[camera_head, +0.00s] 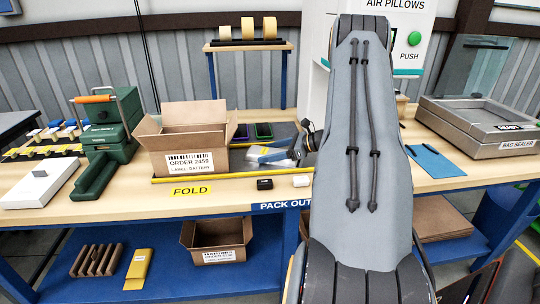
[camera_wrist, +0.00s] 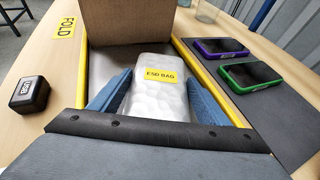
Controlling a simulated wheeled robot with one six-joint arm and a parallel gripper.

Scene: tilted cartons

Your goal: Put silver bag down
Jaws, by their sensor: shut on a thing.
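The silver bag (camera_wrist: 156,103), with a yellow "ESD BAG" label, is in the middle of the wrist view. My gripper (camera_wrist: 158,92) has one blue finger on each side of the bag and is shut on it. The bag is over the grey area between two yellow strips, just in front of the open carton (camera_wrist: 130,22). I cannot tell whether its underside touches the surface. In the head view my gripper (camera_head: 276,154) is low over the bench, right of the carton marked "ORDER 2459" (camera_head: 165,158). My arm hides part of the bench there.
A purple-cased phone (camera_wrist: 220,48) and a green-cased phone (camera_wrist: 250,76) lie on a dark mat at right. A small black box (camera_wrist: 29,93) stands left of the yellow strip. A green sealing machine (camera_head: 108,135) stands left of the carton. A bag sealer (camera_head: 480,125) is at right.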

